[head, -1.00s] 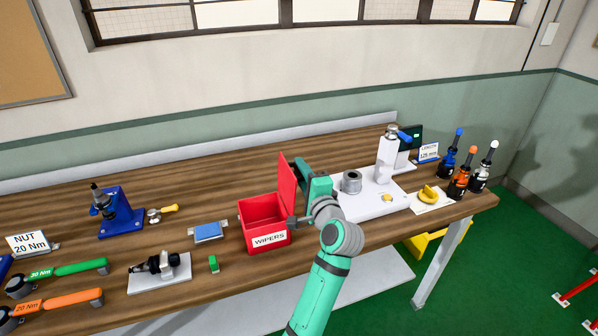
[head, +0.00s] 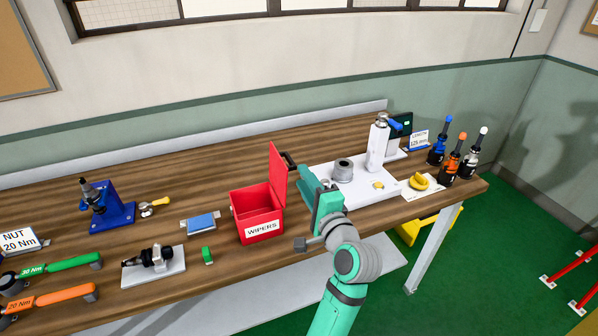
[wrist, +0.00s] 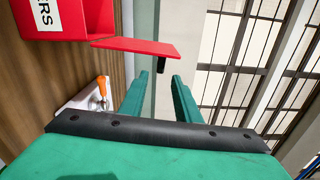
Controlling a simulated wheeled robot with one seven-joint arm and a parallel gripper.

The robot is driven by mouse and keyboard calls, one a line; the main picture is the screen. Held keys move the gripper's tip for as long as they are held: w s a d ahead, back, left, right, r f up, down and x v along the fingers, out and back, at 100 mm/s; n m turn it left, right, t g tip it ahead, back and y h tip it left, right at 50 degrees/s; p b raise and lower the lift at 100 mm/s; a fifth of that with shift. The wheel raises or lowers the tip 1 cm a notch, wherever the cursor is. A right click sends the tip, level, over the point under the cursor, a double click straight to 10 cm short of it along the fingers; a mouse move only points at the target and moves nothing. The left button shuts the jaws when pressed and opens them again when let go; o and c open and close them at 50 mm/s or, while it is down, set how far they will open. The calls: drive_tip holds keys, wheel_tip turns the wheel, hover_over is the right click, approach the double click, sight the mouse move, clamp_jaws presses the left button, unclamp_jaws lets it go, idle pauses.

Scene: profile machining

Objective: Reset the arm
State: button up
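My gripper (wrist: 160,77) shows two teal fingers, spread apart with nothing between them in the wrist view. In the head view my teal gripper (head: 309,178) is above the bench, just right of the red WIPERS box (head: 257,213), and its fingertips are hard to make out. The box stands open with its red lid (head: 279,175) raised. In the wrist view the box (wrist: 62,14) and lid (wrist: 135,48) appear turned sideways at upper left, beyond the fingers.
A white plate (head: 358,195) with a grey cylinder (head: 343,171) lies close right of my gripper. Left of the box are a blue-topped block (head: 201,223), a green block (head: 207,255) and a blue fixture (head: 108,208). Several bottles (head: 452,158) stand at the bench's right end.

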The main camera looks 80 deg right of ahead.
drive_tip(key=shift+s+a, duration=0.35)
drive_tip(key=shift+a, duration=0.15)
